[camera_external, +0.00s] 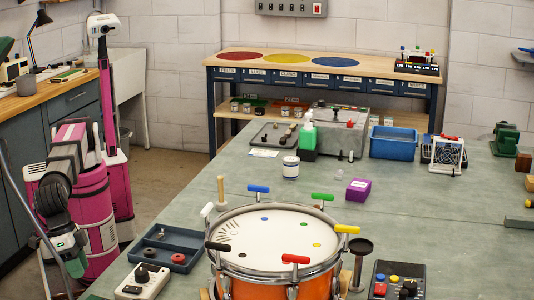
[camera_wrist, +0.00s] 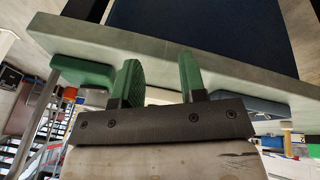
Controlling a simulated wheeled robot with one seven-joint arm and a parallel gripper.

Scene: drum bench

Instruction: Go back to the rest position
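My gripper (camera_wrist: 159,76) shows two green fingers standing apart in the wrist view, with nothing between them. In the external view my gripper (camera_external: 74,262) hangs low at the left, beside my pink body and off the bench (camera_external: 230,185). Its fingers are too small to judge there. The orange drum (camera_external: 258,290) with a white head stands at the front of the bench, right of my gripper and apart from it. Several coloured handles, such as the red one (camera_external: 295,259) and the blue one (camera_external: 258,188), sit around its rim.
A blue-grey tray (camera_external: 192,240) and a white box with a black knob (camera_external: 142,282) lie near the bench's left edge. A green bottle (camera_external: 308,140), purple box (camera_external: 358,189) and blue bin (camera_external: 393,143) stand farther back. Floor shows between the bench and the left counter.

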